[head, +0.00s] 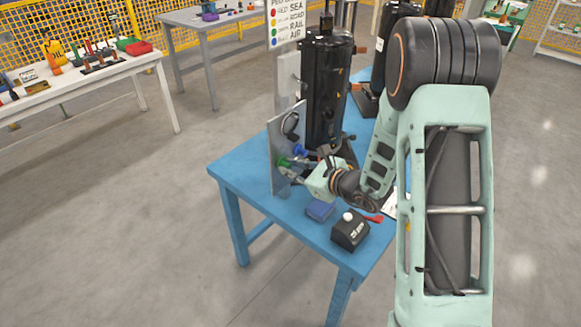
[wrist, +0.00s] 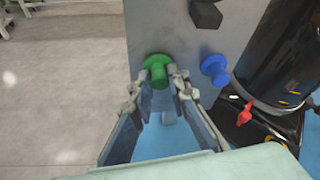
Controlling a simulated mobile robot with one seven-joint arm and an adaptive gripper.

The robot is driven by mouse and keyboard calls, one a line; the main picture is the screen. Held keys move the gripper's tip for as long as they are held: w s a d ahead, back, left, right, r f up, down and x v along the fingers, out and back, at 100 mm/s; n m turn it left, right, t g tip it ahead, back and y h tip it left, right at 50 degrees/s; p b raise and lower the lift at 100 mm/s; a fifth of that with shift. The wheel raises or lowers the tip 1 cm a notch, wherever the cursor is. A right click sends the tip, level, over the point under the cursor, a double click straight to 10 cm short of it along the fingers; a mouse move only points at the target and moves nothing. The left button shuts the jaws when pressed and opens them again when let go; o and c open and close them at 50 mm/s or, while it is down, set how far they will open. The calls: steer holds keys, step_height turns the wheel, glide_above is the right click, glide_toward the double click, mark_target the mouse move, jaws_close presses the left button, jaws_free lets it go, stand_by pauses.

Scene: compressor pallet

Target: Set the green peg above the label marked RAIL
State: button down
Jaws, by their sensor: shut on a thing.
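The green peg (wrist: 157,68) sits against the grey upright panel (wrist: 160,25) in the wrist view. It also shows in the head view (head: 283,161), at the panel's face. My gripper (wrist: 158,84) is shut on the green peg, with a fingertip on each side of it. I cannot tell whether the peg is seated in the panel. A blue peg (wrist: 214,68) stands on the panel to the right. A sign (head: 287,22) behind lists coloured dots with words, RAIL among them. No RAIL label is readable on the panel.
A black block (wrist: 206,13) juts from the panel above the pegs. A black cylinder (head: 326,90) stands close behind. The blue table (head: 245,178) also holds a blue block (head: 320,211) and a black box with a white knob (head: 350,232).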

steer(key=shift+s+d+b, duration=0.45)
steer(key=shift+s+d, duration=0.5)
steer(key=shift+d, duration=0.25)
steer(key=shift+s+d+b, duration=0.4)
steer(key=shift+s+d, duration=0.5)
steer(key=shift+d, duration=0.25)
